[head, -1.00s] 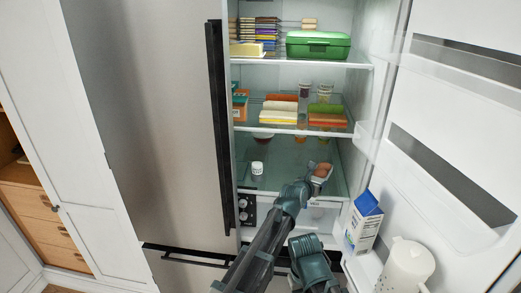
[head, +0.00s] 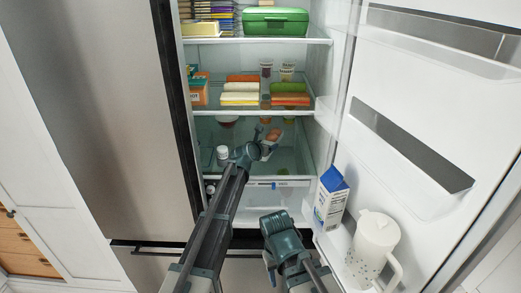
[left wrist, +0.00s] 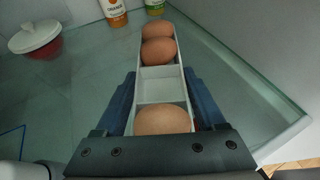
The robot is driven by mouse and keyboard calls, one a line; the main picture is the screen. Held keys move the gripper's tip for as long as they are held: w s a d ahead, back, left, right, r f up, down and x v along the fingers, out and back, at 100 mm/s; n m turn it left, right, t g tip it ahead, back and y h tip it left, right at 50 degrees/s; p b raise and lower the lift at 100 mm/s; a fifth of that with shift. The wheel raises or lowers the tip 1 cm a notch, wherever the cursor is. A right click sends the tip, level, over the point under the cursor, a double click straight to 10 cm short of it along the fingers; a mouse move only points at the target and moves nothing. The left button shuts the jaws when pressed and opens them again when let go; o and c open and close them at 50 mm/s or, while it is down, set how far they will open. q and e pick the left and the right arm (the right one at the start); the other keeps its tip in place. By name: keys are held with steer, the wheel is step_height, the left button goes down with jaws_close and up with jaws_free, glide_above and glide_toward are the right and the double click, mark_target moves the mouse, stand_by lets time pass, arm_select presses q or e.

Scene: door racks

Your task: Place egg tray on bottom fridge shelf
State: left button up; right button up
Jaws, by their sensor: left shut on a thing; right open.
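The egg tray (left wrist: 158,85) is narrow and white, with three brown eggs and one empty compartment visible in the left wrist view. My left gripper (head: 262,148) is shut on it, with fingers on both long sides. The tray (head: 266,147) shows small in the head view, inside the open fridge over the bottom glass shelf (head: 290,163). The shelf glass (left wrist: 95,75) shows around it; I cannot tell whether the tray touches it. My right gripper (head: 282,240) is open and empty, low in front of the fridge; its fingertips are hard to make out.
On the bottom shelf stand a white jar (head: 222,155) and a red pot with a white lid (left wrist: 35,37). Two bottles (left wrist: 114,10) (left wrist: 154,6) stand beyond the tray. The open door at right holds a milk carton (head: 331,198) and a white pitcher (head: 374,245).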

arm_select(q)
steer(key=shift+w+a, duration=0.4)
steer(key=shift+w, duration=0.2)
steer(key=shift+w, duration=0.1)
steer(key=shift+w+a+f, duration=0.1)
steer(key=shift+w+a, duration=0.15)
steer(key=shift+w, duration=0.2)
steer(key=shift+w+a+f, duration=0.1)
steer(key=shift+w+a, duration=0.15)
steer(key=shift+w, duration=0.2)
steer(key=shift+w+a+f+b, duration=0.15)
steer(key=shift+w+f+b, duration=0.1)
steer(key=shift+b, duration=0.1)
step_height(320, 180, down, 3)
steer(key=b, duration=0.3)
steer(key=shift+s+f, duration=0.1)
steer(key=o, duration=1.4)
